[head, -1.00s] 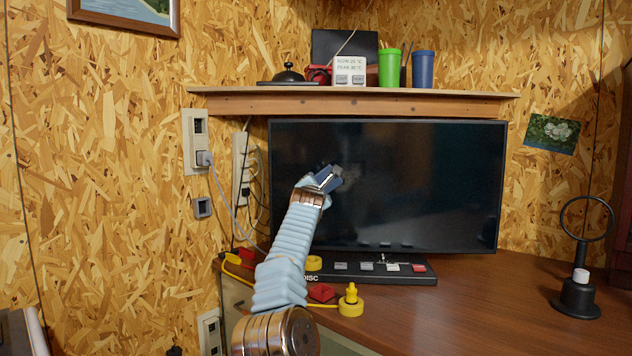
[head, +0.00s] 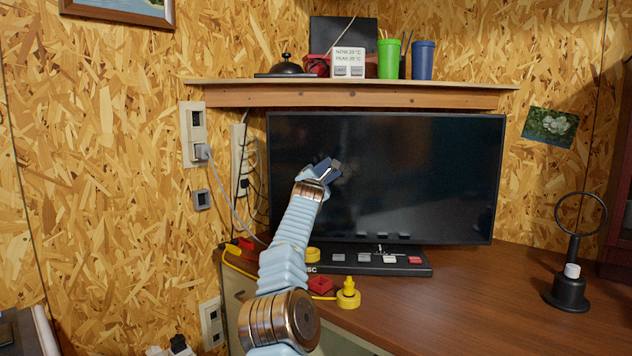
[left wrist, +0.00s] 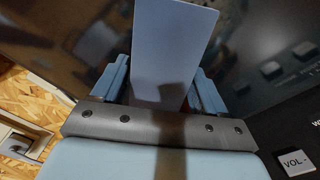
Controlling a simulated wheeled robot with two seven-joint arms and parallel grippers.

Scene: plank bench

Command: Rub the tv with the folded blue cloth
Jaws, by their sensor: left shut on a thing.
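The tv (head: 425,180) is a wide black screen standing on the desk under a shelf. My left gripper (head: 322,176) is at the left half of the screen, shut on the folded blue cloth (head: 325,166). In the left wrist view the cloth (left wrist: 172,45) is a pale blue flat slab upright between the two fingers (left wrist: 165,90). A faint greyish patch (head: 345,168) shows on the screen just right of the cloth. The cloth looks at or very near the screen; I cannot tell whether it touches. My right gripper is not in view.
A black button panel (head: 375,262) lies below the screen. Yellow (head: 348,293) and red (head: 320,285) pieces lie near my left arm. The shelf (head: 350,95) above holds cups and a bell. A black ring stand (head: 570,285) is at the right.

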